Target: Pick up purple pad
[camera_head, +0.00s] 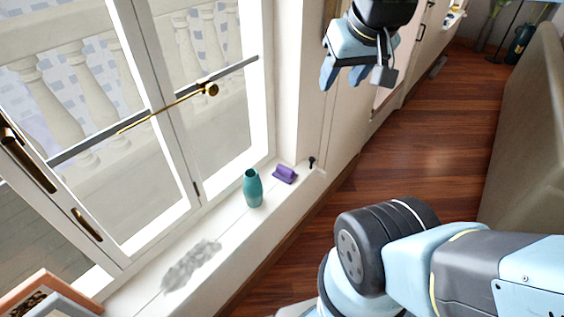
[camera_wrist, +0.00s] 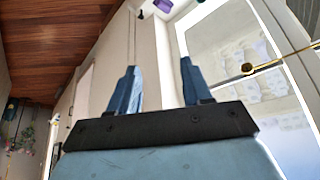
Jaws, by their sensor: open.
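The purple pad (camera_head: 285,174) lies on the white window sill in the head view, near the sill's right end. In the wrist view the purple pad (camera_wrist: 163,6) shows at the top edge, partly cut off by the frame. My gripper (camera_head: 345,78) is high above and to the right of the pad in the head view, well apart from it. In the wrist view my gripper (camera_wrist: 158,80) has its two blue fingers spread with nothing between them.
A teal vase (camera_head: 252,188) stands on the sill (camera_head: 228,232) just left of the pad. A grey patch (camera_head: 190,264) lies further left, and picture frames (camera_head: 52,296) stand at the lower left. A small black object (camera_head: 312,162) is right of the pad. Wooden floor (camera_head: 440,130) is clear.

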